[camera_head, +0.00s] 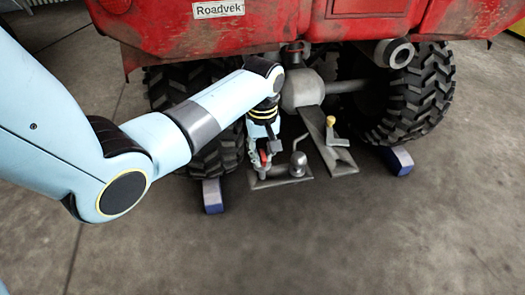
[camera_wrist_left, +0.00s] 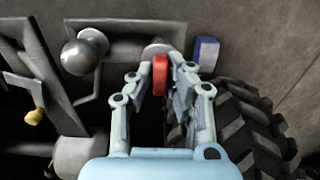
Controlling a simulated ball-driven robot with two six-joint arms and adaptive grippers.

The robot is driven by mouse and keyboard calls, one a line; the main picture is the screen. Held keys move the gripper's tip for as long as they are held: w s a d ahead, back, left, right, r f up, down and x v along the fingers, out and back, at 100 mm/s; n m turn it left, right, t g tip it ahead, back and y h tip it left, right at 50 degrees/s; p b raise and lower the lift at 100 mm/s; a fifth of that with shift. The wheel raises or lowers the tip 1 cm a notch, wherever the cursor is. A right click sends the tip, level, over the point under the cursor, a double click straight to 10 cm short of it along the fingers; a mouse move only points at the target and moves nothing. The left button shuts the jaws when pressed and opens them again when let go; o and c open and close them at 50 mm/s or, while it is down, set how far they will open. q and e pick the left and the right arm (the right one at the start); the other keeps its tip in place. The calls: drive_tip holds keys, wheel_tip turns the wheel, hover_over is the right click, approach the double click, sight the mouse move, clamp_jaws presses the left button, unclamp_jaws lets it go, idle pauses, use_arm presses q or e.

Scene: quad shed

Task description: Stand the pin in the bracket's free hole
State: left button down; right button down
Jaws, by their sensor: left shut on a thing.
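The red pin (camera_wrist_left: 160,75) is between the fingers of my left gripper (camera_wrist_left: 160,84), which is shut on it. In the head view my left gripper (camera_head: 264,157) points down over the left part of the grey bracket (camera_head: 282,183), with a little red showing. In the wrist view the bracket (camera_wrist_left: 120,25) lies beyond the fingertips. A grey tow ball (camera_head: 298,163) stands on the bracket, to the right of the gripper; it also shows in the wrist view (camera_wrist_left: 84,52). A pale round part lies just beyond the red, at the bracket; the hole itself is hidden. My right gripper is not in view.
The red quad (camera_head: 270,38) overhangs behind the gripper. Black tyres (camera_head: 425,95) flank the hitch, one close beside my left gripper. A yellow-knobbed lever (camera_head: 331,121) stands to the right. Blue-grey blocks (camera_head: 212,196) sit by the wheels. The front floor is clear.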

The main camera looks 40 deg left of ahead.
sight(263, 166)
use_arm(q)
drive_tip(key=shift+f+b, duration=0.95)
drive_tip(key=shift+f, duration=1.55)
drive_tip(key=c, duration=1.2)
unclamp_jaws()
